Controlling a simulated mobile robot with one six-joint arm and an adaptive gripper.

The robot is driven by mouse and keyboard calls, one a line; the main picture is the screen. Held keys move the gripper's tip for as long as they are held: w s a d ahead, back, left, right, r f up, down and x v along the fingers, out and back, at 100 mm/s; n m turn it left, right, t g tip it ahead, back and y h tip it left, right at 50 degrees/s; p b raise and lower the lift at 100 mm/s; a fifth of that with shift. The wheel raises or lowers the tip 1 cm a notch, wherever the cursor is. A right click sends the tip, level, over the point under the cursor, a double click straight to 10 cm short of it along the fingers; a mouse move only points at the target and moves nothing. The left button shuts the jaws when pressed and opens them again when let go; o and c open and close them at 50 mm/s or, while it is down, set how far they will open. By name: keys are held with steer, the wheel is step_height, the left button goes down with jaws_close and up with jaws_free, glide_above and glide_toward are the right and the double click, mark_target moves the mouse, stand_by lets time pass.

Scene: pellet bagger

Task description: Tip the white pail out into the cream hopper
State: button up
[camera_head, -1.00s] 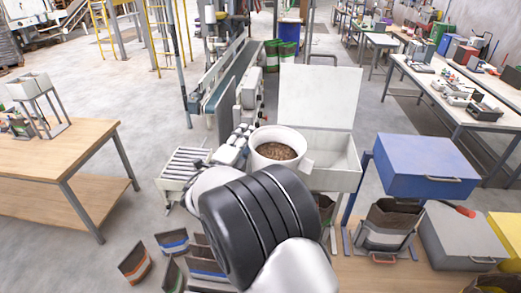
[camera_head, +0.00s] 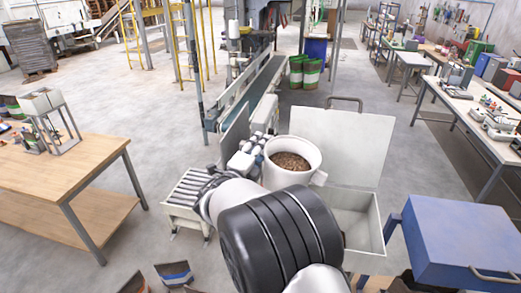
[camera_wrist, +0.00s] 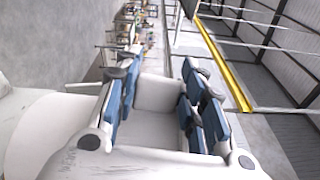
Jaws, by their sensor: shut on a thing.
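The white pail (camera_head: 291,170) is upright in the head view and holds brown pellets (camera_head: 290,161). It overlaps the left part of the cream hopper (camera_head: 381,226), an open box whose raised lid (camera_head: 350,150) stands behind it. I cannot tell how far the pail is over the hopper's opening. My gripper (camera_wrist: 160,78) shows blue-padded fingers in the wrist view, shut on a pale part of the pail. The pail's pale rounded side (camera_wrist: 40,135) seems to fill the lower left there. In the head view my arm hides most of the grip and the hopper's front left.
A blue box (camera_head: 465,235) on a stand is right of the hopper. A roller conveyor (camera_head: 190,190) is at left, with a belt machine (camera_head: 250,90) behind. A wooden table (camera_head: 65,175) stands far left. Open bags (camera_head: 175,272) lie at the bottom. Open floor lies between.

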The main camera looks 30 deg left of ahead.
steer(key=shift+a+r, duration=0.1)
steer(key=shift+r, duration=0.25)
steer(key=s+d+r+m+t+h+b, duration=0.2)
steer(key=d+r+m+b, duration=0.7)
steer(key=d+m+b, duration=0.15)
steer(key=s+d+f+m+h+b, duration=0.1)
steer(key=d+f+m+h+b, duration=0.1)
steer(key=d+m+b, duration=0.9)
steer(key=shift+s+d+f+h+b, duration=0.35)
steer(key=shift+d+b, duration=0.95)
steer(key=shift+b, duration=2.45)
steer(key=shift+w+r, duration=0.1)
